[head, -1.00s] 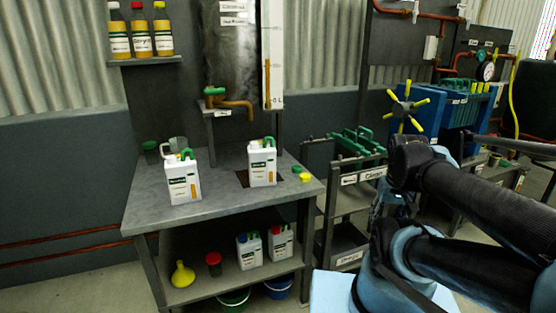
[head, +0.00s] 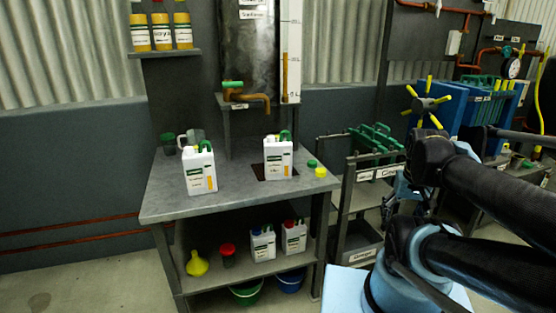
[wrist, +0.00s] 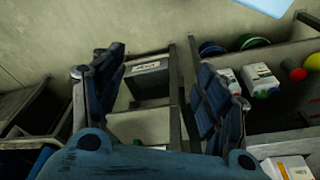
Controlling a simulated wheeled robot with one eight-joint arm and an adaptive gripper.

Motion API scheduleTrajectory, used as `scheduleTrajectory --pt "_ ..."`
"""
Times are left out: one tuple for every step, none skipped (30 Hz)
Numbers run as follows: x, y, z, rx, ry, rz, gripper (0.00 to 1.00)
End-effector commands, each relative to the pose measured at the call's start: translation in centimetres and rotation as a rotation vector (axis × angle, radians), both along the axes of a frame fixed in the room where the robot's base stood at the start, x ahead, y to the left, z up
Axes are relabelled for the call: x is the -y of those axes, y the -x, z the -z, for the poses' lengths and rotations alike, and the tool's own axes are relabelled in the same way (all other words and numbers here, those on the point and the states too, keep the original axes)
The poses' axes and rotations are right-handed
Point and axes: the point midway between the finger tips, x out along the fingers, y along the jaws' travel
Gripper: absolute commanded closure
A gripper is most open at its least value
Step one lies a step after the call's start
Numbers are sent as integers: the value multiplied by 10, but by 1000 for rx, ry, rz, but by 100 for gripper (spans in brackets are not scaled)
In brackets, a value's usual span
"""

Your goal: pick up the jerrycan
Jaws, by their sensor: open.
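Two white jerrycans with green handles stand upright on the grey bench. One jerrycan (head: 200,172) is at the left and the other jerrycan (head: 277,160) is under the brass tap. Two more white jerrycans, one with a blue cap (head: 262,245) and one with a red cap (head: 293,237), stand on the lower shelf. My gripper (wrist: 160,95) is open and empty in the wrist view, with its two fingers wide apart. It is away from all the jerrycans, to the right of the bench. In the head view my arm mostly hides it.
The bench (head: 240,202) also bears a green cup, a clear jug (head: 190,137) and loose green and yellow caps. A yellow funnel (head: 197,264) and a red-topped jar sit on the lower shelf. Buckets stand beneath. A rack (head: 372,174) stands close to my arm. Bottles are on a wall shelf.

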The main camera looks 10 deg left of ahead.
Motion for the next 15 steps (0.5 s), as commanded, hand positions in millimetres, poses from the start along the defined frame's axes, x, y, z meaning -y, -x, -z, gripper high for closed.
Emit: scheduleTrajectory --pt "-3 -4 -6 -1 -4 -26 18" --pt "-6 -7 -11 -3 -7 -47 18" --pt "-10 -13 -18 -6 -11 -83 18" --pt "-14 -18 -25 -8 -14 -116 18" --pt "-19 -23 -32 -10 -20 -152 18" --pt "-25 -31 -42 -13 -26 -204 18" --pt "-31 -37 -50 -15 -32 -245 18" --pt "-36 -42 -57 -17 -38 -287 18" --pt "-44 -50 -67 -18 -45 -341 18" --pt "-50 -56 -74 -18 -50 -383 18" --pt "-56 -62 -81 -19 -56 -424 18" --pt "-63 -70 -90 -18 -64 -478 18" --pt "-70 -76 -97 -18 -70 -519 18" --pt "-76 -82 -104 -17 -76 -559 18" --pt "-84 -90 -113 -16 -84 -615 18"
